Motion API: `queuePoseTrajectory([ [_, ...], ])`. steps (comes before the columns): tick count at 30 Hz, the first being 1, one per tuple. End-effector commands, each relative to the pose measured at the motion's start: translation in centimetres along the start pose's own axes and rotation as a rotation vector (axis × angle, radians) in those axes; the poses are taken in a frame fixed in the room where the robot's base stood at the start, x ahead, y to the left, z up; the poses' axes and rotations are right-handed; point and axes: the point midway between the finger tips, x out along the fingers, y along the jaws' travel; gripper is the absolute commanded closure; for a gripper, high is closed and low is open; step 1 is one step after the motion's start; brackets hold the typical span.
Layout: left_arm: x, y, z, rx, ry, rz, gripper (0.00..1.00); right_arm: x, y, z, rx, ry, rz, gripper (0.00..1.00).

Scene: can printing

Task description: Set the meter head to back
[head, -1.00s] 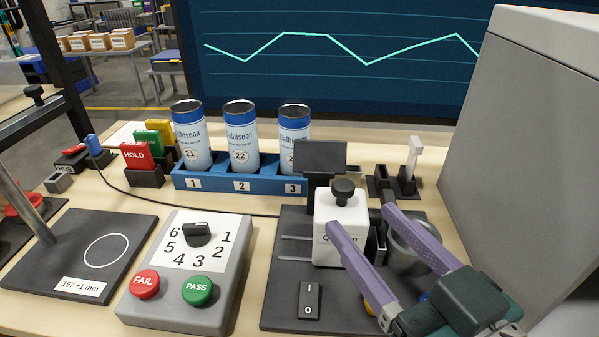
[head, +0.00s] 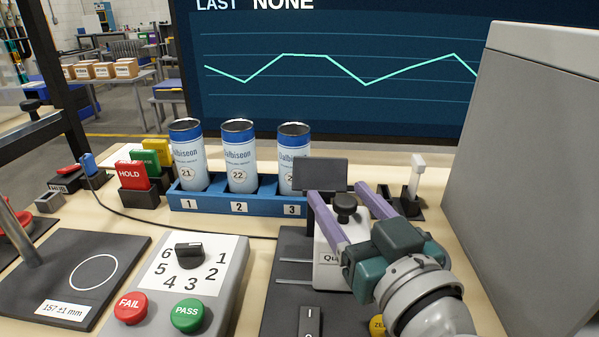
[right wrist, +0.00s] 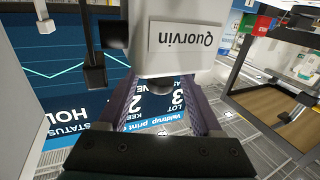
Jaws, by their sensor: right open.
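The meter head is a white block (head: 327,278) with a black knob (head: 345,204) on top and a label starting "Qu". It sits on a dark base plate with rails. In the right wrist view the white head (right wrist: 180,62) shows its label "Quorvin" upside down. My right gripper (head: 338,193) is open, its two purple fingers reaching either side of the knob, above the head. I cannot tell whether the fingers touch it. The gripper hides part of the head's right side. My left gripper is not in view.
A small dark display (head: 320,173) stands just behind the head. A blue rack (head: 265,204) with cans is behind left. A dial box (head: 222,285) with FAIL and PASS buttons is to the left. A large grey cabinet (head: 525,150) bounds the right side.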

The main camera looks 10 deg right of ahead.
Motion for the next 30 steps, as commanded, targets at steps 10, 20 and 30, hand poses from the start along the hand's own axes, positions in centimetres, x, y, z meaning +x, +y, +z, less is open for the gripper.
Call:
queuePoseTrajectory([
  [10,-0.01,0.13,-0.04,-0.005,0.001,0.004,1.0,0.0,-0.01,0.0,0.0,0.0,-0.001,0.49],
  [20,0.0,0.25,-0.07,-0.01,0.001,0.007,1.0,-0.01,-0.01,0.0,0.0,0.0,0.0,0.86],
  [30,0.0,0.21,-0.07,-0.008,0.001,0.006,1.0,-0.01,0.0,0.01,0.0,0.0,0.0,1.0],
])
